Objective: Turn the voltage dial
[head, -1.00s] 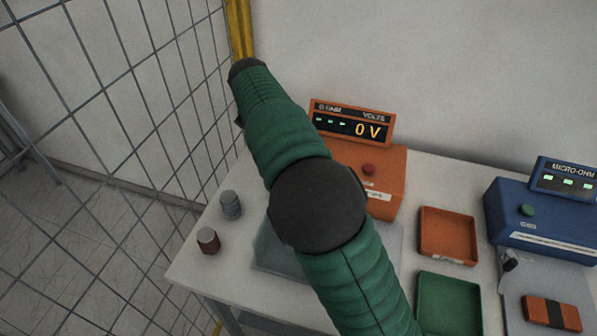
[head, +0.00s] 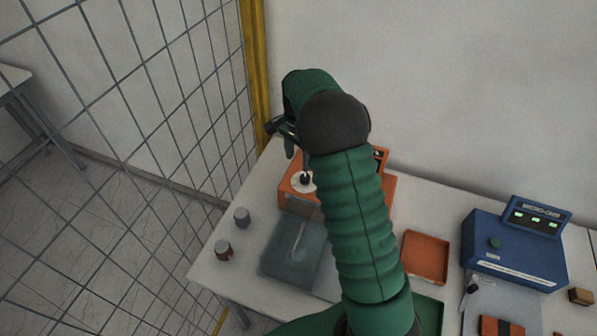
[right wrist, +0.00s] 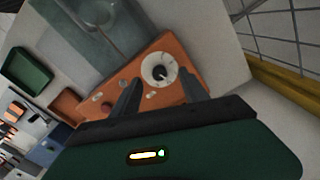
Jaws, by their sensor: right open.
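The voltage dial (head: 303,182) is a white disc with a black knob on the top of the orange meter box (head: 299,199). It also shows in the right wrist view (right wrist: 152,62), where the orange box (right wrist: 118,80) lies below the jaws. My right gripper (head: 284,138) is above and behind the dial in the head view, open and empty. In the right wrist view its two dark fingers (right wrist: 160,80) stand apart, with the dial between and beyond their tips. My right arm hides much of the box and nearly all its display. My left gripper is not in view.
Two small cylinders (head: 242,217) stand near the table's left edge. An orange tray (head: 425,257) and a blue micro-ohm meter (head: 515,250) are to the right. A wire fence (head: 190,110) borders the left.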

